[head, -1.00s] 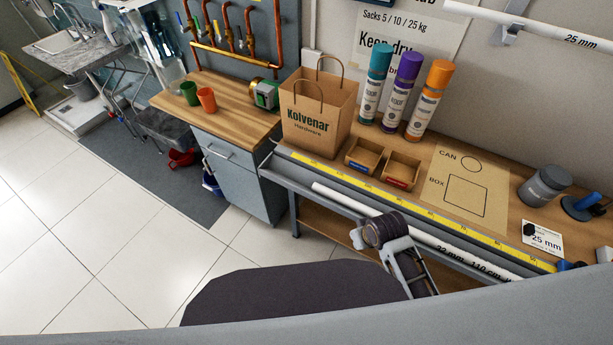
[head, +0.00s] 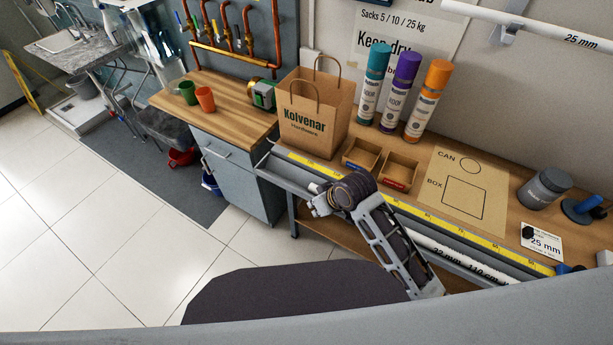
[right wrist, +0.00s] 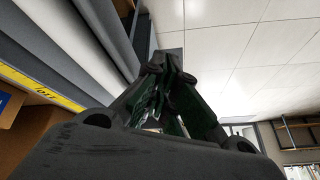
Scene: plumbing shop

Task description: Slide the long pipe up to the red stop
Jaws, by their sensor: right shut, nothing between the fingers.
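The long white pipe (head: 455,257), with printed black lettering, lies in the grey channel along the front of the bench. My right arm crosses in front of it and hides its middle and most of its left part. My right gripper (head: 317,204) is beside the left part of the channel, shut and empty. In the right wrist view its dark fingers (right wrist: 168,75) are together, with the pale pipe (right wrist: 75,35) to their left; I cannot tell whether they touch it. I cannot make out the red stop in any view. My left gripper is not in view.
A yellow ruler (head: 470,239) runs along the channel. Behind it are a paper bag (head: 315,125), two small wooden bins (head: 398,172), several spray cans (head: 401,90) and a marked board (head: 463,185). A grey jar (head: 543,188) stands at the right.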

